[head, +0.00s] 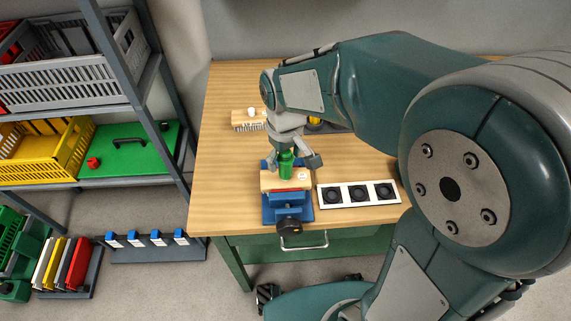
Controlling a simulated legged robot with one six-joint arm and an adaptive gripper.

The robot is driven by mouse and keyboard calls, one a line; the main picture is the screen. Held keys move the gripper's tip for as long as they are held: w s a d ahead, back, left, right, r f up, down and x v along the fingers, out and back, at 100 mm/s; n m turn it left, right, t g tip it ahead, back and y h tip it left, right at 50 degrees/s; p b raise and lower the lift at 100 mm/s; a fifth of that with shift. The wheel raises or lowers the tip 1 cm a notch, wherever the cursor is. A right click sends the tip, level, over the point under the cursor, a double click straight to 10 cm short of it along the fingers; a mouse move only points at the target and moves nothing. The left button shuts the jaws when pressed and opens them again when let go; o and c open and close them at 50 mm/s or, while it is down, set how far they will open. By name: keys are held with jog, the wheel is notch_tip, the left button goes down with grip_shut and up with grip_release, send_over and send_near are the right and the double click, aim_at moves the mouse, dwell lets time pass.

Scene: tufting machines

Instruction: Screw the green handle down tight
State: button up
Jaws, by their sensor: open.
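The green handle (286,165) stands upright on a wooden block (268,181). The block sits on a blue vise-like fixture (303,214) at the front edge of the wooden workbench (226,150). My gripper (294,158) is directly above the handle and points down. Its fingers are spread, one at the left of the handle and one at the right. The handle's top is partly hidden by the gripper. I cannot tell whether the fingers touch it.
A white panel with black round parts (322,196) lies right of the fixture. A brush (250,121) lies behind at the left. Shelves with crates (62,96) stand left of the bench. The bench's left part is clear. My arm hides much of the right side.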

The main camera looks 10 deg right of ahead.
jog(key=n, duration=0.5)
jog(key=shift+n, duration=0.3)
jog(key=n, duration=0.5)
jog(key=shift+n, duration=0.3)
jog(key=shift+r, duration=0.1)
jog(key=shift+c, duration=0.3)
